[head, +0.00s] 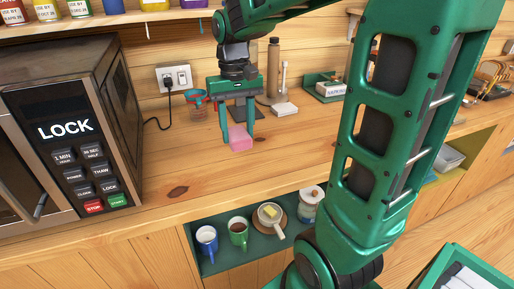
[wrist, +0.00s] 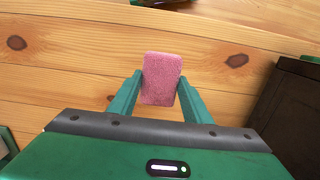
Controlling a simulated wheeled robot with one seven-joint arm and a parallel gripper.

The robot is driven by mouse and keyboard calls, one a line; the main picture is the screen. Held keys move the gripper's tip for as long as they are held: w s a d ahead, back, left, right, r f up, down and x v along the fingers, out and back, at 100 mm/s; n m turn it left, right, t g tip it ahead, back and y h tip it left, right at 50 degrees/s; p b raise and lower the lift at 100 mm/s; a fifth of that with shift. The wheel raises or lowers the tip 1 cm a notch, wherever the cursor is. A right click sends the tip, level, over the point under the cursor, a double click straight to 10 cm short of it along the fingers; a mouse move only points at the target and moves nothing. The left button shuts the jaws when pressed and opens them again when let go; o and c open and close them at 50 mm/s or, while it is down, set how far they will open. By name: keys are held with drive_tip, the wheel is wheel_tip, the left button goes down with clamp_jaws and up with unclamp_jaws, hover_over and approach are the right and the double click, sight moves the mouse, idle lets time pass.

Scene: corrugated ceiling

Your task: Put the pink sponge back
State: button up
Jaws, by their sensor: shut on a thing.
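The pink sponge (head: 240,138) is a small block held between the fingers of my gripper (head: 238,136), just over the wooden counter. I cannot tell whether it touches the counter. In the wrist view the pink sponge (wrist: 161,79) sits upright between the two green fingers of my gripper (wrist: 161,92), which press on its sides.
A microwave (head: 70,130) stands at left. An open shelf (head: 215,262) below the counter holds mugs and a jar. Behind my gripper are a red-blue measuring cup (head: 197,100), a brown bottle (head: 273,68) and a green tray (head: 325,88). The wooden counter (head: 170,165) is clear in front.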

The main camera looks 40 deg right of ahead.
drive_tip(key=d+f, duration=0.1)
drive_tip(key=d, duration=0.1)
drive_tip(key=d+f, duration=0.2)
drive_tip(key=d, duration=0.1)
drive_tip(key=d+f, duration=0.1)
drive_tip(key=d, duration=0.1)
drive_tip(key=shift+d+f, duration=0.4)
drive_tip(key=shift+s+f, duration=0.15)
drive_tip(key=shift+f, duration=1.9)
drive_tip(key=o, duration=1.1)
wheel_tip(320, 180, up, 11)
drive_tip(key=s+f+m, duration=0.1)
drive_tip(key=s+f, duration=0.3)
drive_tip(key=s, duration=0.6)
drive_tip(key=s+f+m, duration=0.2)
drive_tip(key=s+f, duration=0.1)
drive_tip(key=s, duration=0.7)
drive_tip(key=shift+s+a+f+t, duration=0.2)
drive_tip(key=shift+s+f+t, duration=0.1)
drive_tip(key=shift+s+f, duration=0.1)
